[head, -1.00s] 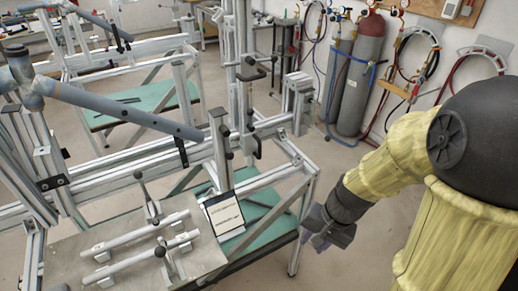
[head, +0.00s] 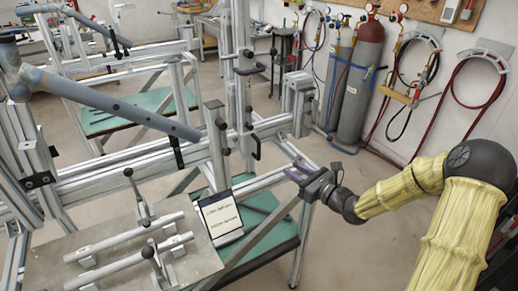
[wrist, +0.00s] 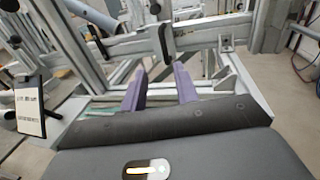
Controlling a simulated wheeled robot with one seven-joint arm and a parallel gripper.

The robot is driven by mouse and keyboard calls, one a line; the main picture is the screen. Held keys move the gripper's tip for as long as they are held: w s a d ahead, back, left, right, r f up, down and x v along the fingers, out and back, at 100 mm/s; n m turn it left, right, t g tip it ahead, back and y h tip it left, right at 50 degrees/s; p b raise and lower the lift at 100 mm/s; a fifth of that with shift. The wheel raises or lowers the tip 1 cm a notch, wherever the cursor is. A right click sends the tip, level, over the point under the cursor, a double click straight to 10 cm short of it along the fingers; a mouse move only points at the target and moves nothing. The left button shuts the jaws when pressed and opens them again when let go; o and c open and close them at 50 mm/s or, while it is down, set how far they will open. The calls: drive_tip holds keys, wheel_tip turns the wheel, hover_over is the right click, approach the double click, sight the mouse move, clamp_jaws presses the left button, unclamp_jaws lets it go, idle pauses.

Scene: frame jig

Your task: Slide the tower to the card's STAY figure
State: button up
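The frame jig's rail (head: 120,172) carries two uprights near its right end: a shorter post (head: 216,150) by the end of the blue-grey tube and a taller column (head: 243,80) with black clamps. I cannot tell which one is the tower. The white card (head: 220,217) with a black border stands tilted below them; its two lines are too small to read surely. It also shows in the wrist view (wrist: 29,108). My gripper (head: 292,172) is right of the uprights, apart from them. Its purple fingers (wrist: 160,88) are spread and empty, pointing toward the jig.
A grey plate (head: 200,262) with two light bars and black-handled clamps lies at front left. A diagonal leg (head: 255,240) and green shelf (head: 285,250) are below my gripper. Gas cylinders (head: 357,90) and hoses stand at the back wall. The floor right of the jig is clear.

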sight(259, 144)
drive_tip(key=shift+w+d, duration=0.1)
drive_tip(key=shift+w, duration=0.05)
drive_tip(key=p+x, duration=0.2)
drive_tip(key=x, duration=1.5)
drive_tip(key=shift+w+f, duration=0.1)
drive_tip(key=shift+w, duration=0.1)
clamp_jaws()
